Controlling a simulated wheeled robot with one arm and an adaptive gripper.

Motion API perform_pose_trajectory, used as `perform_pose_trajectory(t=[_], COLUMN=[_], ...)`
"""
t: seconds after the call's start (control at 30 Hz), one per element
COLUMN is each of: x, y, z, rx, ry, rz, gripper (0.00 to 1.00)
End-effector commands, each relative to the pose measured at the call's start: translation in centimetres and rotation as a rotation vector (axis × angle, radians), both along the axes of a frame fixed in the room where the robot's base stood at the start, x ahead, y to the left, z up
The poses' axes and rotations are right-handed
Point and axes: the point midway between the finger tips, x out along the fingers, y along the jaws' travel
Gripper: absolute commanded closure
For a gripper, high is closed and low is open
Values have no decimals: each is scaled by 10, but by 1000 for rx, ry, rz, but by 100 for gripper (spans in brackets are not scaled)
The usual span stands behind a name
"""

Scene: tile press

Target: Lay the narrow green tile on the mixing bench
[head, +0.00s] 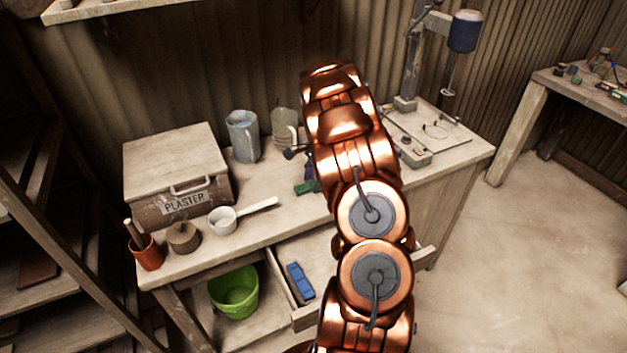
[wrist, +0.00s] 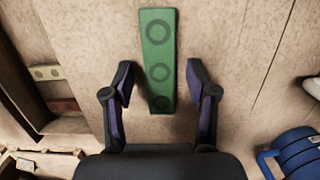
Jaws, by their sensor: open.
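The narrow green tile (wrist: 158,55) shows in the wrist view, lying flat on the pale wooden bench top, with several dark rings along its face. My gripper (wrist: 160,82) is open, with one finger on each side of the tile and a gap on both sides. In the head view a small green piece (head: 304,187) shows on the bench (head: 285,215) beside my arm, partly hidden by it; it looks like the same tile.
A plaster box (head: 172,165), white scoop (head: 222,219), grey jug (head: 242,137) and glass jar (head: 284,122) stand left of my arm. A mixer stand (head: 410,75) is at right. An open drawer below holds a blue item (head: 300,281). A green bucket (head: 234,294) sits under the bench.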

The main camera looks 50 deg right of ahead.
Motion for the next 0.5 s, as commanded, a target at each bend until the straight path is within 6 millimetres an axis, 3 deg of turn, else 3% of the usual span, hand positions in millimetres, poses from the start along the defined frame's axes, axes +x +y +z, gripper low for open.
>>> perform_pose_trajectory(t=[0.17, 0.5], x=[1, -3], y=[-4, -13], z=[19, 83], rx=[-6, -4], ry=[-5, -4], rz=[1, 1], gripper=[42, 42])
